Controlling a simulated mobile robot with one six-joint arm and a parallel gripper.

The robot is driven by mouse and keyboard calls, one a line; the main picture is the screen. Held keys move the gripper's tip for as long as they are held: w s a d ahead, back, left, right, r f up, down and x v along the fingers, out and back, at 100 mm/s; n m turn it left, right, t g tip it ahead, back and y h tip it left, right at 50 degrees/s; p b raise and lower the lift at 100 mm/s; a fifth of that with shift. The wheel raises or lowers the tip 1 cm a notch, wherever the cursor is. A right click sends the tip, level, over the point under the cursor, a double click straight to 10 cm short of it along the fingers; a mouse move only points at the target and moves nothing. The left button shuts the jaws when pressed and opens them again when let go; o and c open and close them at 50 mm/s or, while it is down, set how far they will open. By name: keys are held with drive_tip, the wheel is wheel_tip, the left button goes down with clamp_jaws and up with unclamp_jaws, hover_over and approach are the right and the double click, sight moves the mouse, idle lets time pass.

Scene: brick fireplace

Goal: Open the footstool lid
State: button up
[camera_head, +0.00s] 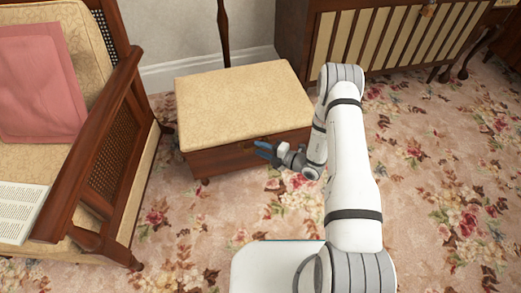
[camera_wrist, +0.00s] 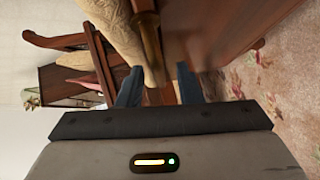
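The footstool has a cream patterned padded lid (camera_head: 243,100) on a dark wooden box (camera_head: 225,160) with short feet. The lid lies flat and closed on the box. My gripper (camera_head: 264,149) is in front of the box's front face, just below the lid's edge. In the wrist view, my gripper (camera_wrist: 158,84) has its two dark fingers apart with nothing between them. Beyond them show the padded lid (camera_wrist: 112,25), the wooden front (camera_wrist: 215,35) and a brownish, brass-like piece (camera_wrist: 149,38) at the lid's edge. I cannot tell whether a finger touches the footstool.
A wooden armchair (camera_head: 105,160) with a pink cushion (camera_head: 38,85) stands at the left. A slatted wooden cabinet (camera_head: 385,40) stands behind at the right. The pale wall (camera_head: 185,35) is behind the footstool. Floral carpet (camera_head: 450,190) is clear at the right.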

drive_tip(key=shift+x, duration=1.05)
drive_tip(key=shift+c, duration=0.2)
clamp_jaws()
